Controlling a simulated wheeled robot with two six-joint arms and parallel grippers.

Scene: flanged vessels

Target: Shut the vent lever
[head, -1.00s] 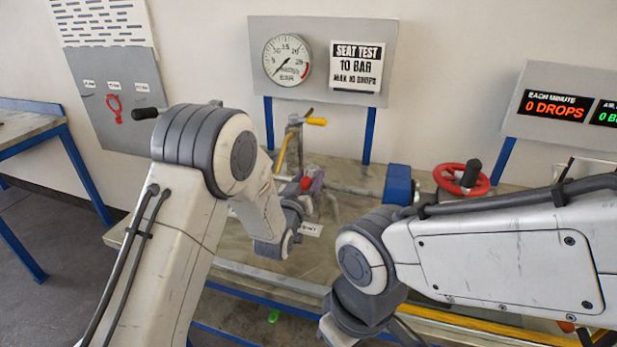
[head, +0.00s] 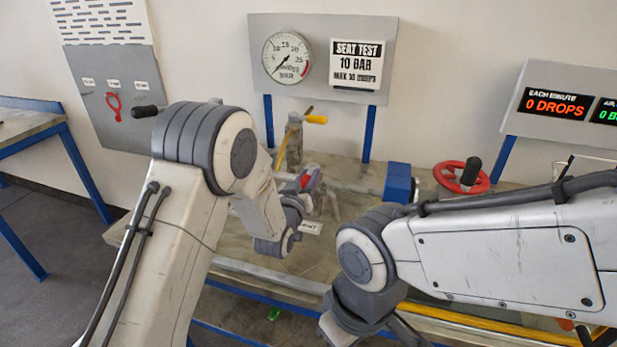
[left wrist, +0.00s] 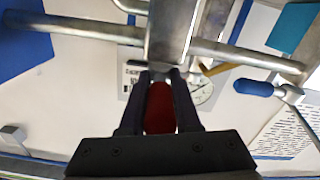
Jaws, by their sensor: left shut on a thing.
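The vent lever shows as a red grip (left wrist: 160,108) in the left wrist view, between the two dark fingers of my left gripper (left wrist: 160,82). The fingers are shut on it. The grip is below a grey metal pipe fitting (left wrist: 172,32) in that picture. In the head view my left gripper (head: 310,178) is at the pipework on the bench, with a bit of red (head: 305,182) at its tip. My arm and the fingers hide most of the lever there. My right arm comes in from the right, and its fingers are not seen.
A pressure gauge (head: 287,58) and a seat test sign stand on a board behind. A post with a yellow handle (head: 315,119) rises behind my left gripper. A blue block (head: 398,183) and a red handwheel (head: 462,178) are to the right.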

